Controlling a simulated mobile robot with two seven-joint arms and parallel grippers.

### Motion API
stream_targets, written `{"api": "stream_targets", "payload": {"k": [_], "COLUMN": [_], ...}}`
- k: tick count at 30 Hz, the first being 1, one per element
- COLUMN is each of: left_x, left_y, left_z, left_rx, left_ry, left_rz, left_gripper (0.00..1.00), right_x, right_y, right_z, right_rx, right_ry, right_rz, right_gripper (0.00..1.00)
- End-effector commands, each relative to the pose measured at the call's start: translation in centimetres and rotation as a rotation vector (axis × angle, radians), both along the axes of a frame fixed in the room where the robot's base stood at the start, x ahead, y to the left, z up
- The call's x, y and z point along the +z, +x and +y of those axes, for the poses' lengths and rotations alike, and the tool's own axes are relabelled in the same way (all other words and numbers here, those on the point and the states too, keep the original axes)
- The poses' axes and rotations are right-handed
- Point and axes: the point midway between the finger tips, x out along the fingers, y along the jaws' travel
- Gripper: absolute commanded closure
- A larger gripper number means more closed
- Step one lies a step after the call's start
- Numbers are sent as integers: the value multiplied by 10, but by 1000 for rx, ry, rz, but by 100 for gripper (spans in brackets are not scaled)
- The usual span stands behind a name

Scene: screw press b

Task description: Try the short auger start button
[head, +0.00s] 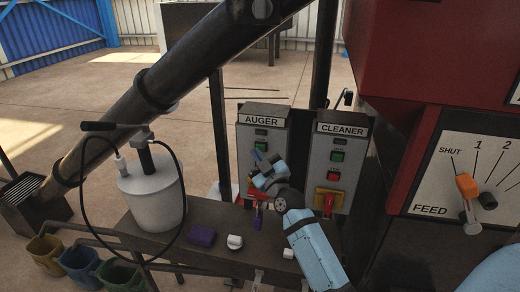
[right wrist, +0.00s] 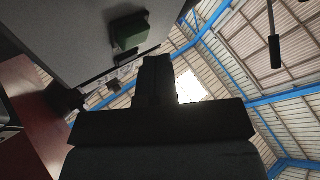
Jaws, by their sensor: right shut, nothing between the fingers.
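The auger control box (head: 262,124) is a grey panel labelled AUGER, standing at the back of the bench. Its green start button (head: 261,146) shows just above my right gripper (head: 259,157), which is in front of the box and hides the panel's middle. In the right wrist view a green button (right wrist: 130,32) sticks out of a grey panel, close beyond the shut fingertips (right wrist: 157,68). I cannot tell whether the fingertips touch it. My right gripper is shut and empty. My left gripper is not in view.
A cleaner box (head: 341,135) with green and red buttons and a red switch stands right of it. The bench (head: 150,230) holds a white canister (head: 152,195), a purple block (head: 202,236) and a white knob (head: 235,242). A dark auger tube (head: 190,70) slopes overhead. A feed dial (head: 465,165) is at right.

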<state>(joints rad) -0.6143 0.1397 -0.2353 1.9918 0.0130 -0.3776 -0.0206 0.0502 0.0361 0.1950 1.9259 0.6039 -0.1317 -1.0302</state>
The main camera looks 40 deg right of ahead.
Motion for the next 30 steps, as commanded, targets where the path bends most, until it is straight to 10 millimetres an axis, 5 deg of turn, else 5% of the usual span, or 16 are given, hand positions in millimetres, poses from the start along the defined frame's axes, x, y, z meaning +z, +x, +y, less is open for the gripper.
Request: {"api": "stream_targets", "payload": {"k": [30], "left_x": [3], "left_y": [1], "left_z": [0], "left_rx": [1], "left_ry": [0], "left_rz": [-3], "left_gripper": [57], "right_x": [0], "right_y": [6], "right_z": [-7], "right_rx": [0], "right_ry": [0], "right_rz": [-1], "right_gripper": [100]}}
